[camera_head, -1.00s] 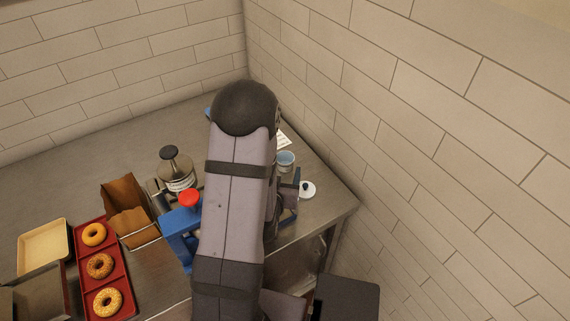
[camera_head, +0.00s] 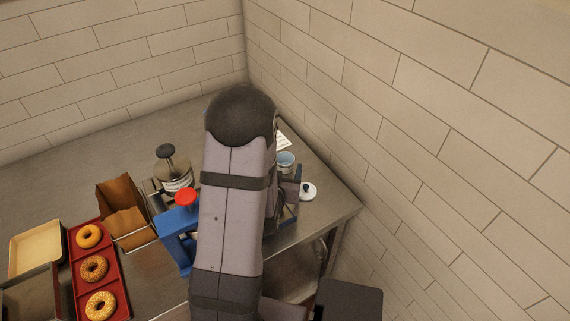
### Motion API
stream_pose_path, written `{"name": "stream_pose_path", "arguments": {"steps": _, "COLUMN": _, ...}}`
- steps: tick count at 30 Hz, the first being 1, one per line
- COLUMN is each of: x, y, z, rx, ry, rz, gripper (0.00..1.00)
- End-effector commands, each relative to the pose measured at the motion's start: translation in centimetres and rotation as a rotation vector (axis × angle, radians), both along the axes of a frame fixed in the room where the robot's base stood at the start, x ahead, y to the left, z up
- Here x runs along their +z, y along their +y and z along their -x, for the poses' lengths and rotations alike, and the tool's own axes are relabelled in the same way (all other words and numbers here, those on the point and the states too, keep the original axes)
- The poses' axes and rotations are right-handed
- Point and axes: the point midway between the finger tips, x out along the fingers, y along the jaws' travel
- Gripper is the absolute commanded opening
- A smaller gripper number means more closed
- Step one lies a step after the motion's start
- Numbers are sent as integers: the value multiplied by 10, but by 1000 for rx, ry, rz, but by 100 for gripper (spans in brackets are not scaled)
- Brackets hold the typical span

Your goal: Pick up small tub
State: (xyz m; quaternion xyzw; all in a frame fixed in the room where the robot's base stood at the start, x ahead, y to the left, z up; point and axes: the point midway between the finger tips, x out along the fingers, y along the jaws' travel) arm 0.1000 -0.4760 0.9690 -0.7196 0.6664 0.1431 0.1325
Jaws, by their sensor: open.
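A small round tub (camera_head: 286,159) with a pale rim and blue inside stands upright on the steel counter, just right of my arm. My arm covers the middle of the view, and its dark elbow is left of the tub. I cannot make out my gripper's fingers; the arm hides that area. Grey and blue parts show between the arm and a white lid, below the tub, but I cannot tell what they belong to.
The white lid (camera_head: 308,191) with a dark knob lies near the counter's right edge. Left of my arm are a metal press (camera_head: 171,180), a blue device with a red knob (camera_head: 186,197), a brown paper bag (camera_head: 124,228) and a red bagel tray (camera_head: 109,268). Tiled walls close the back and right.

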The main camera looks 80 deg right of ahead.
Motion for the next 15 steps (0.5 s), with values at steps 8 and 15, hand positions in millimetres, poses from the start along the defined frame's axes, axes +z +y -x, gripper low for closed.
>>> {"name": "stream_pose_path", "arguments": {"steps": 8, "x": -9, "y": -25, "z": -3, "rx": 0, "ry": 0, "rz": 0, "gripper": 67}}
{"name": "stream_pose_path", "arguments": {"steps": 15, "x": -17, "y": -40, "z": -4, "rx": 0, "ry": 0, "rz": 0, "gripper": 67}}
